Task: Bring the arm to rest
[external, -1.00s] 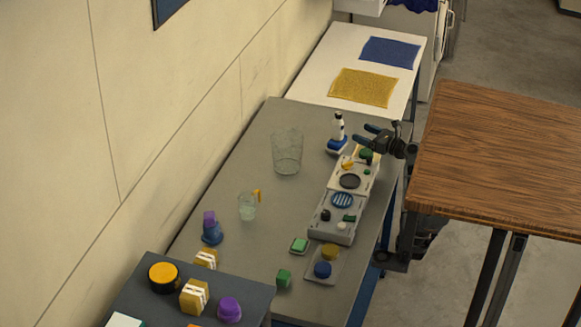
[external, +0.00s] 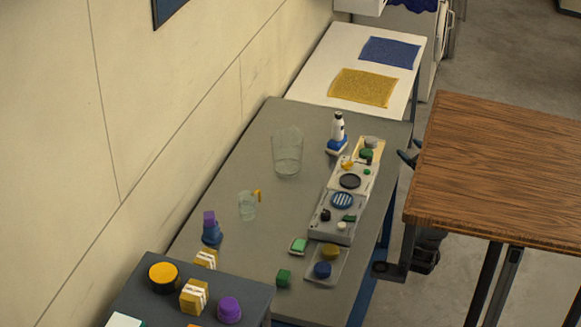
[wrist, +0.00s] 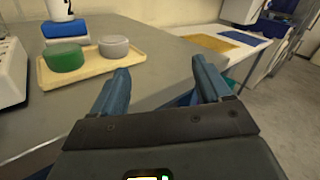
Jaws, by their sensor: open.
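My gripper (wrist: 163,78) is open and empty in the wrist view, with its two blue fingers apart. Its fingers point over the edge of the grey table (wrist: 160,50). In the external view only the blue fingertips of my gripper (external: 409,151) show, beside the right edge of the grey table (external: 245,150). The rest of my arm is hidden behind the wooden tabletop (external: 500,165). A cream tray (wrist: 75,80) with a green round piece (wrist: 64,57) and a grey round piece (wrist: 114,46) lies left of the fingers, apart from them.
Grey organiser trays (external: 330,232) with small pieces stand along the table's right side. A white bottle (external: 338,125) on a blue block, a clear glass (external: 287,155) and a small cup (external: 247,206) stand nearby. Blue (external: 390,51) and yellow (external: 362,87) cloths lie on the white table behind.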

